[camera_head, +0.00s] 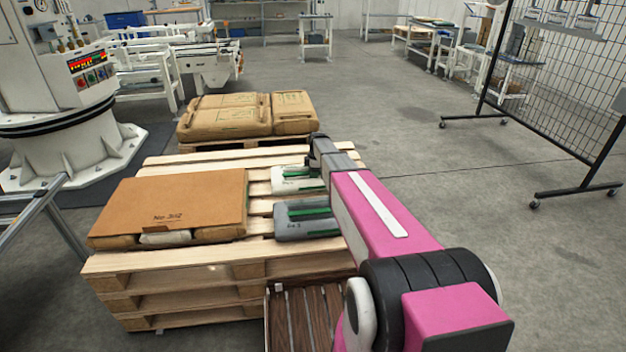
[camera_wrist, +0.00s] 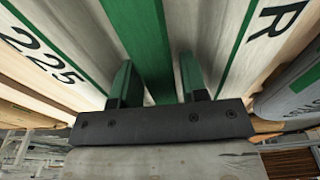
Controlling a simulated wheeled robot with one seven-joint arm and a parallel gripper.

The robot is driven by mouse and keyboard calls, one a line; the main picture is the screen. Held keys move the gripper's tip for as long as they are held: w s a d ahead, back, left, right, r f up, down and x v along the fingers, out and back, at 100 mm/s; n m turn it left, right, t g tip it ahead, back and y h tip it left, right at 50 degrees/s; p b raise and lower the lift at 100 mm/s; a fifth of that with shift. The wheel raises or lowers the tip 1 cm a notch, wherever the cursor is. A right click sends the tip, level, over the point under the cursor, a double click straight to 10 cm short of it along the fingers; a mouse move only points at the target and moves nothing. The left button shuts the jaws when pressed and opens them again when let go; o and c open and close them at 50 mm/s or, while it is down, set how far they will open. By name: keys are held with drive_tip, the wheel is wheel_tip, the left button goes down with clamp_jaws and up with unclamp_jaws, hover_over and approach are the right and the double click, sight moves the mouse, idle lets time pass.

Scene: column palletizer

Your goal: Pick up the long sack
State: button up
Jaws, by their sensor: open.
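A white sack (camera_head: 292,181) with green stripes lies on the wooden pallet stack (camera_head: 190,275). In the wrist view the white sack (camera_wrist: 215,40) fills most of the picture, with a broad green band and the marks "225" and "R". My gripper (camera_wrist: 157,80) is open, its two fingers apart over the green band. Whether the fingertips touch the sack I cannot tell. In the head view my gripper's end (camera_head: 318,150) is at the white sack's far right, and my arm hides part of the sack. Which sack is the long one is not clear from the head view.
A grey sack (camera_head: 295,222) with green stripes lies just nearer than the white one; it also shows in the wrist view (camera_wrist: 290,95). A cardboard sheet (camera_head: 175,200) covers sacks at the left. Brown sacks (camera_head: 225,115) lie behind. A mesh fence (camera_head: 565,100) stands at right; the floor between is clear.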

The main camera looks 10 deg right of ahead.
clamp_jaws()
drive_tip(key=shift+r, duration=0.1)
drive_tip(key=shift+r, duration=0.1)
